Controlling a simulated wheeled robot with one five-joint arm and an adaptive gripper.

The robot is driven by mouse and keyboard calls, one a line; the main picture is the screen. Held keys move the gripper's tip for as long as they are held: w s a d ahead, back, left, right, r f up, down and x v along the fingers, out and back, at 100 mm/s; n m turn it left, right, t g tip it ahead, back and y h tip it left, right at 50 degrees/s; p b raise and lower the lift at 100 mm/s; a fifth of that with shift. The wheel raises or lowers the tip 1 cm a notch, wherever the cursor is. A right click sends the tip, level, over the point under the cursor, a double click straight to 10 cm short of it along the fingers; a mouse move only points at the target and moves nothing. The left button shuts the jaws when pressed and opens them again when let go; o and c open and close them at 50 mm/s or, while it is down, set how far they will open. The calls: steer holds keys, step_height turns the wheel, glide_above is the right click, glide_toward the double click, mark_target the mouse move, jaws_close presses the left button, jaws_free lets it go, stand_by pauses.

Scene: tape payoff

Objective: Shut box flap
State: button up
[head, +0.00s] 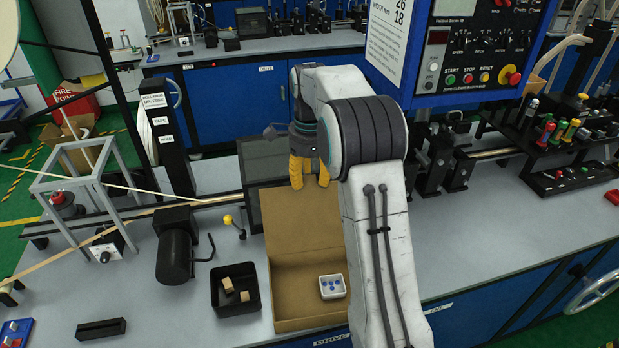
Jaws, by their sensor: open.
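A brown cardboard box (300,325) stands on the grey bench at the front middle. Its flap (283,225) is up, rising from the far edge of the box and leaning back, so the inside shows. My arm hides the right part of the box and flap. A small white tray with blue round pieces (332,286) lies inside at the right. My gripper (310,182) has yellow fingers pointing down, spread apart and empty. It is at the top edge of the flap; I cannot tell whether it touches.
A black bin (234,308) with small tan blocks stands close to the box's left side. A black motor (175,245) and a yellow-knobbed lever (234,222) are farther left. A dark panel (262,160) stands behind the flap. A blue control box (460,50) hangs at upper right.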

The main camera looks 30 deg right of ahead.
steer(key=shift+f, duration=0.1)
jaws_close()
stand_by(0.5)
